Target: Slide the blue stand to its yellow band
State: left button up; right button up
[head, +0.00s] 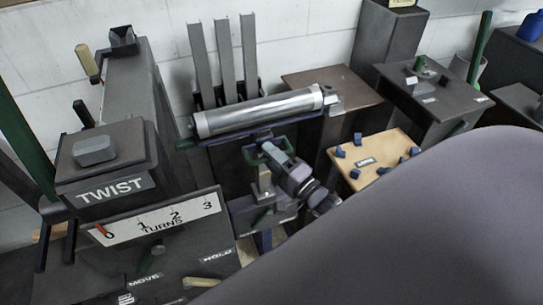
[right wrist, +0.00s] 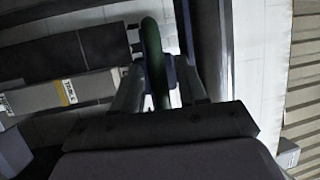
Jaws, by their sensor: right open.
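A blue stand (head: 272,131), dark blue along its edge, lies under a long silvery roll (head: 258,112) in the middle of the head view. A green loop handle (head: 250,155) hangs at its front. My right gripper (head: 269,155) is at this handle. In the right wrist view the green handle (right wrist: 154,60) rises between the fingers of my right gripper (right wrist: 156,88), which is open around it. Whether a finger touches the handle I cannot tell. My left gripper is not in view.
A board marked TURNS (head: 160,217) and a box marked TWIST (head: 112,190) stand at left. A tan board with blue pegs (head: 372,160) is at right. Tall grey posts (head: 224,60) stand behind the roll. A large grey shape covers the lower right.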

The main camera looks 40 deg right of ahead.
jog(key=shift+c, duration=0.2)
grip_shut()
notch_tip(320, 180, down, 8)
jog(key=b, duration=0.6)
jog(key=shift+r, duration=0.1)
jog(key=shift+o, duration=0.2)
grip_release()
jog(key=shift+r, duration=0.1)
